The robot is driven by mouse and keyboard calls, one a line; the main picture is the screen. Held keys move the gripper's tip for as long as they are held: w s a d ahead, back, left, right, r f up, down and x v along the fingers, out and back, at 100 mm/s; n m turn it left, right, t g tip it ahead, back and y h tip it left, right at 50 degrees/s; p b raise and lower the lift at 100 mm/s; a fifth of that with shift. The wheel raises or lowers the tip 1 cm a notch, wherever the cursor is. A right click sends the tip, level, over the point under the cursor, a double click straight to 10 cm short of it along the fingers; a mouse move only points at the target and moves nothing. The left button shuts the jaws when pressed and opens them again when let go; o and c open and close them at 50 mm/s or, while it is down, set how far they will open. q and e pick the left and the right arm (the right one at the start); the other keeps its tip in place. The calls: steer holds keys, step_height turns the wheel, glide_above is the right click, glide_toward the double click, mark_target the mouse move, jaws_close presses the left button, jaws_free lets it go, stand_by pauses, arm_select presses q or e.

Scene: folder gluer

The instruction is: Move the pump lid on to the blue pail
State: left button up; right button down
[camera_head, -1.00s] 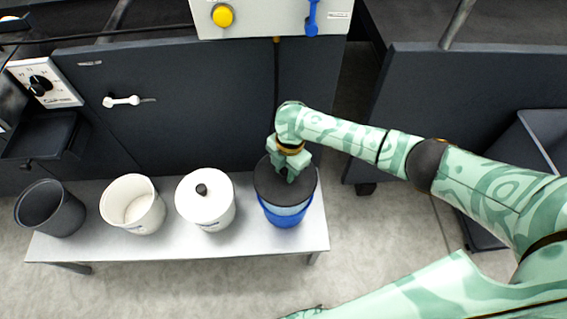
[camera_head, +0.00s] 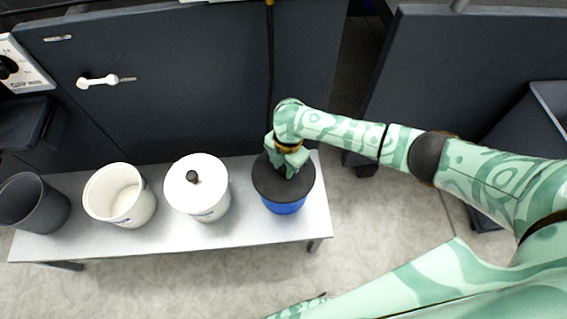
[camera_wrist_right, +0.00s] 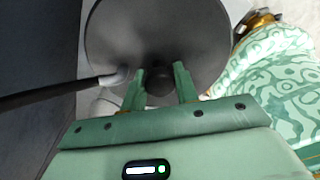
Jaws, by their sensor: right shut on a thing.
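The pump lid (camera_head: 265,186) is a dark round disc over the blue pail (camera_head: 285,207). Only the pail's blue front side shows below the lid; its opening is hidden. Whether the lid rests on the rim or hovers just above it I cannot tell. My right gripper (camera_head: 287,168) is above the lid, shut on its central knob. In the right wrist view, the gripper's fingers (camera_wrist_right: 159,88) stand on either side of the dark knob, with the lid (camera_wrist_right: 155,35) spread out beyond them.
The pail stands near the right end of a pale bench (camera_head: 240,236). To its left are a white lidded container (camera_head: 211,191), an open white pail (camera_head: 118,196) and a dark grey bucket (camera_head: 38,205). A dark machine panel (camera_head: 180,110) rises behind.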

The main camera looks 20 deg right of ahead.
steer(key=c, duration=1)
jaws_free()
arm_select(q)
steer(key=d+r+n+t+p, duration=0.1)
steer(key=d+r+p, duration=0.2)
steer(key=r+p, duration=0.3)
steer(key=p, duration=0.3)
steer(key=shift+w+r+h, duration=0.15)
steer(key=shift+r+h, duration=0.2)
steer(key=shift+h, duration=0.05)
arm_select(e)
step_height(320, 180, up, 16)
steer(key=d, duration=0.1)
steer(key=shift+w+d+r, duration=0.15)
steer(key=shift+w+d, duration=0.25)
arm_select(q)
steer(key=shift+d, duration=0.1)
